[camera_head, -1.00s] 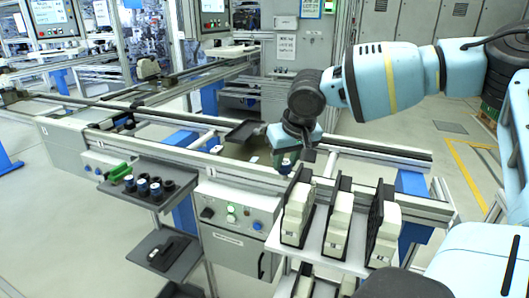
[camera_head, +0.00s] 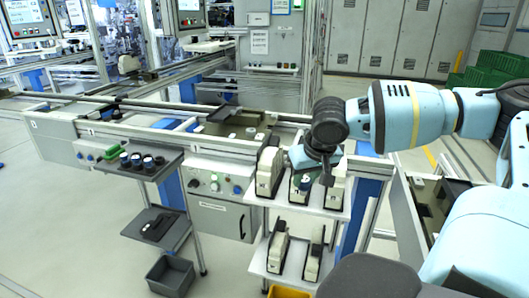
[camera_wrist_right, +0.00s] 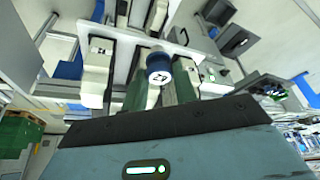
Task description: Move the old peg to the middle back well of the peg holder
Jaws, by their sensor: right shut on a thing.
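My right gripper (camera_head: 305,178) hangs over the right-hand rack and is shut on a peg. In the right wrist view the peg (camera_wrist_right: 159,68) shows a blue collar and a white top with a dark mark. It sits between the fingers of the gripper (camera_wrist_right: 158,90). The peg holder (camera_head: 141,166) is on the dark shelf at the left, far from the gripper. Several dark pegs with blue and white tops stand in it. At this size I cannot tell which wells are empty. My left gripper is not in view.
A white rack (camera_head: 322,208) with cream parts in black holders lies under the gripper. A green object (camera_head: 112,152) lies beside the peg holder. A grey bin (camera_head: 171,274) stands low at the left. The conveyor rail (camera_head: 215,138) runs behind.

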